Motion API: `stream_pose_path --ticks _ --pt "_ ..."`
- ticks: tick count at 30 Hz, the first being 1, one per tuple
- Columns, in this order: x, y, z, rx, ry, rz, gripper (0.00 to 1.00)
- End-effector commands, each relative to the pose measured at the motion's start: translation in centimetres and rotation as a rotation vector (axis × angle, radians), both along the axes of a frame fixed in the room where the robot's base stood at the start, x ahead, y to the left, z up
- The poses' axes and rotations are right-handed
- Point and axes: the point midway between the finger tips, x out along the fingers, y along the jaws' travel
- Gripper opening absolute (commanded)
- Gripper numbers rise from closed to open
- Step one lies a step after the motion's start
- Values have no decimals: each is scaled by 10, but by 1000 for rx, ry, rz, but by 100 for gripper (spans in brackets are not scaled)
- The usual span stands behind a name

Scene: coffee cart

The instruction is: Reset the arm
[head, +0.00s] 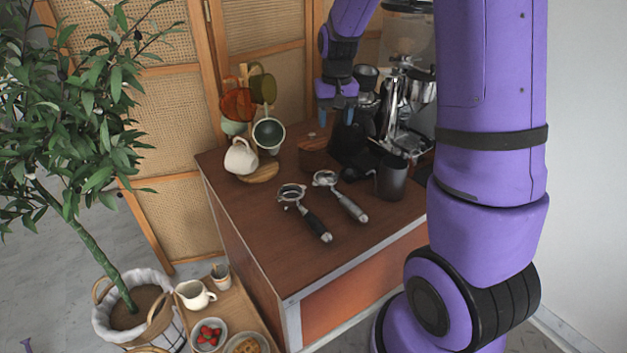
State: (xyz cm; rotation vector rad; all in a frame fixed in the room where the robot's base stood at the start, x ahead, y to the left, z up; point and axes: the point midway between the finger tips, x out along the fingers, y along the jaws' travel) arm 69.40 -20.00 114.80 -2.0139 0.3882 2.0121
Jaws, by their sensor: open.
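My arm is purple with dark joint bands and fills the right side of the head view. It reaches over the far side of the coffee cart (255,235). My gripper (337,115) points down above the back of the cart top, its bluish fingertips apart, with nothing seen between them. Just below it is a small wooden box (316,152). Whether the fingertips touch anything behind them is hard to tell.
Two portafilters (305,212) (341,196) lie on the cart top. A mug rack (260,171) stands back left, a dark cup (391,178) and espresso machine (408,105) right. A potted plant (130,305) and low tray (240,311) are left. The cart's front is bare.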

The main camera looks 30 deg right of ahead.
Motion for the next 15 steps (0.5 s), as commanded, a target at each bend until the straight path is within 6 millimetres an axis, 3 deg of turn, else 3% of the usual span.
stream_pose_path --ticks 8,15 --pt "-2 2 4 0 -6 4 55" --pt "-29 28 51 -3 -74 58 55"
